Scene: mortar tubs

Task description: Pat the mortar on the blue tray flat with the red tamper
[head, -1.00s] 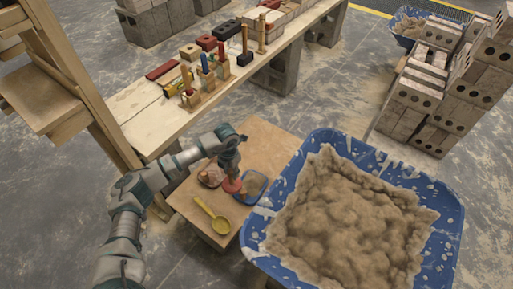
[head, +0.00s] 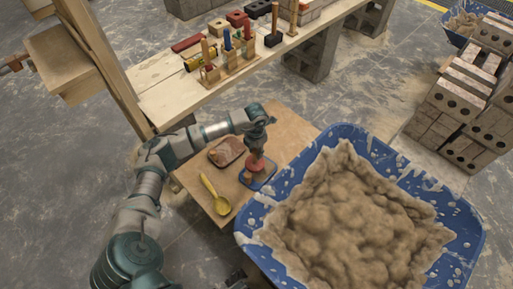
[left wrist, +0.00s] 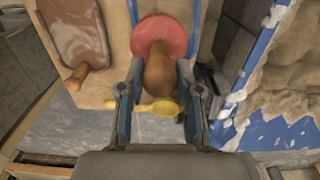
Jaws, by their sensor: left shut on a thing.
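My left gripper (head: 257,146) is shut on the red tamper (head: 257,166), around its wooden handle. In the left wrist view the tamper's brown handle (left wrist: 160,72) sits between the two fingers, with its round red head (left wrist: 160,36) beyond. The blue tray (head: 268,179) lies on the low wooden table under the tamper. The tamper covers much of the tray, so the mortar on it is mostly hidden. I cannot tell whether the red head touches the mortar. My right gripper is not in view.
A yellow scoop (head: 214,196) lies at the table's (head: 286,122) near side. A dark-rimmed tray (head: 227,152) with brownish contents lies left of the blue tray. A large blue tub (head: 464,233) of mortar stands close on the right. A plank bench (head: 165,107) with tools stands behind.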

